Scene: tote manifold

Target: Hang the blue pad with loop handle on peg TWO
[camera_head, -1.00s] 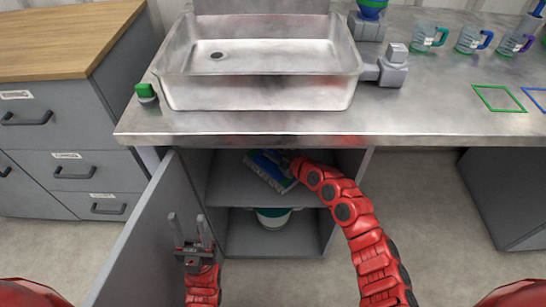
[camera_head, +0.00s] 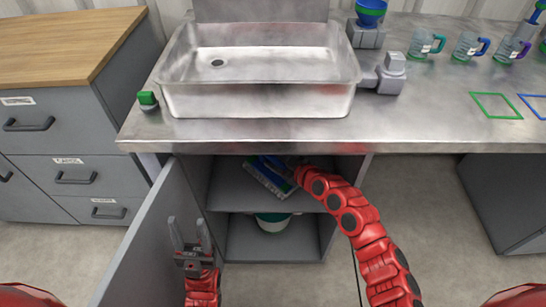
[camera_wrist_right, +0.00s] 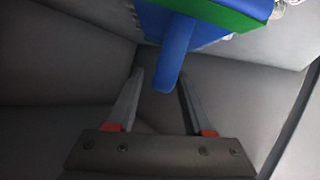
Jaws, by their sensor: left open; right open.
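The blue pad (camera_head: 264,181) lies tilted on the upper shelf inside the open cabinet under the sink. A green band (camera_wrist_right: 225,12) and its blue loop handle (camera_wrist_right: 177,45) show in the right wrist view. My right gripper (camera_head: 291,166) reaches into the cabinet by the pad, its fingers mostly hidden in the head view. In the right wrist view the right gripper (camera_wrist_right: 160,80) is open, with the handle's end between and just beyond its fingertips, not clamped. My left gripper (camera_head: 188,222) is open and empty beside the cabinet door. I cannot make out peg TWO.
The open cabinet door (camera_head: 145,235) stands left of the opening, close to my left gripper. A green-and-white container (camera_head: 273,221) sits on the lower shelf. The sink (camera_head: 258,98) and counter (camera_head: 430,130) are above, with mugs (camera_head: 467,47) at the back right.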

